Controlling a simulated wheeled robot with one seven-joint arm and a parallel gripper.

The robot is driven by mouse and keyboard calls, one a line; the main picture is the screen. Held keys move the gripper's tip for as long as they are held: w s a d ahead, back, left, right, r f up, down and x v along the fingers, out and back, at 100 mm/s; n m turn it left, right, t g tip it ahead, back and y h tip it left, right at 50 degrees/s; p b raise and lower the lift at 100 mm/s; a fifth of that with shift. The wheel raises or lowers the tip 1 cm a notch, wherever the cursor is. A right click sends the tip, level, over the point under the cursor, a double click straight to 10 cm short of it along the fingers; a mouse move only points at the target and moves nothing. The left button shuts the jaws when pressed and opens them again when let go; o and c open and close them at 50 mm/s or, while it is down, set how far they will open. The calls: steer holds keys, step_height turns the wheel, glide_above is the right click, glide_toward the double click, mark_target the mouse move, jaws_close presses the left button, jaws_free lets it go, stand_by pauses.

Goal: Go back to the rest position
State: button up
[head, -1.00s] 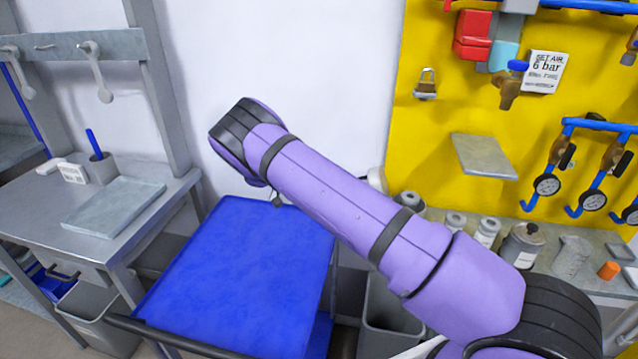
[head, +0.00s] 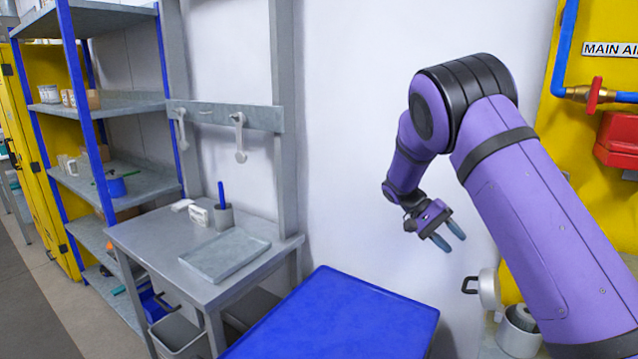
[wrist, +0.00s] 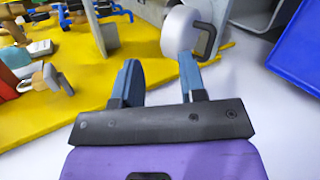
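My gripper (head: 450,238) hangs at the end of my bent purple arm, in front of the white wall and above the right part of the blue-topped cart. Its two blue-grey fingers are spread apart with nothing between them. In the wrist view my gripper (wrist: 160,85) is also open and empty. A white round object with a dark handle (wrist: 182,30) shows beyond the fingertips there. I cannot tell its distance, but no finger is clearly closed on it.
The blue cart top (head: 335,318) is bare. A grey workbench (head: 180,257) with a tray (head: 226,254) and a pen cup (head: 223,216) stands left of it. Shelving (head: 130,105) stands farther left. The yellow panel (head: 548,130) with blue pipes is at right, near a white handled vessel (head: 489,289).

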steer(key=s+d+r+n+t+y, duration=0.25)
steer(key=s+r+t+y, duration=0.35)
steer(key=s+r, duration=1.1)
steer(key=s+a+r+n+t+y, duration=0.1)
steer(key=s+a+t, duration=0.1)
steer(key=s, duration=0.7)
steer(key=s+a+r+n+t+y, duration=0.1)
steer(key=s+t, duration=0.4)
steer(key=s, duration=0.5)
steer(key=shift+a+r+n, duration=0.25)
steer(key=shift+a+n, duration=0.2)
steer(key=shift+a, duration=0.05)
